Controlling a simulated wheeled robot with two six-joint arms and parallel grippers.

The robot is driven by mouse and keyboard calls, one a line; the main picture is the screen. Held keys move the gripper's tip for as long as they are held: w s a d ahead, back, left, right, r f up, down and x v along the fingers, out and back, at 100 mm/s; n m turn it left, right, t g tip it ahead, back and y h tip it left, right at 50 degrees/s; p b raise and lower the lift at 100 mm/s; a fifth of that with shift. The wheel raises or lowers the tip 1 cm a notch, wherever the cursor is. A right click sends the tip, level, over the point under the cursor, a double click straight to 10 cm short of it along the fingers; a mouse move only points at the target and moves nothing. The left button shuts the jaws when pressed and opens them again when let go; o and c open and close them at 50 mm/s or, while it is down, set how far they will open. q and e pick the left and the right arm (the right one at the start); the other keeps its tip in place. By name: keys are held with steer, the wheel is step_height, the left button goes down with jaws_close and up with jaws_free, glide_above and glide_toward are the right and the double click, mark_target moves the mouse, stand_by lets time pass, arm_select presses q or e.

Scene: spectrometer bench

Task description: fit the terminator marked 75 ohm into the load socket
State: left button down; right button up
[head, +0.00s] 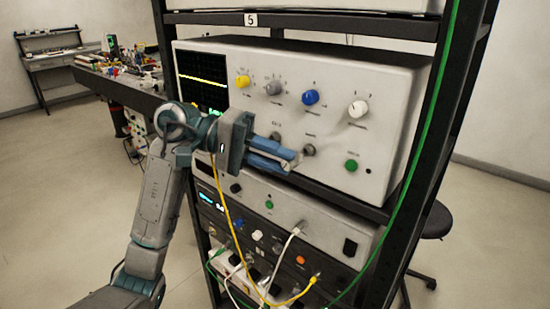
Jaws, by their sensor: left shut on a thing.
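My left gripper (296,160), with blue fingers and pale grey tips, reaches in front of the lower part of the large white oscilloscope-like unit. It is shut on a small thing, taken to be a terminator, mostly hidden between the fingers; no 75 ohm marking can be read. A round grey metal fitting (308,150) is on the panel just right of the fingertips. Another grey fitting (276,137) is just above the fingers. I cannot tell which is the load socket, or whether the held thing touches either. My right gripper is not in view.
The white unit (385,85) has a screen (203,80), yellow, grey, blue and white knobs, and a green knob (351,165). A black rack post with a green cable (440,100) stands at right. Yellow (232,208) and white cables hang below the gripper. Open floor lies left.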

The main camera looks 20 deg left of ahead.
arm_select(q)
steer(key=shift+w, duration=0.1)
steer(key=shift+w+d, duration=0.1)
steer(key=shift+w, duration=0.05)
steer(key=shift+w+d+b, duration=0.25)
steer(key=shift+w+b, duration=0.25)
steer(key=shift+w, duration=0.2)
steer(key=shift+w, duration=0.1)
stand_by(0.4)
steer(key=shift+b, duration=0.7)
stand_by(0.7)
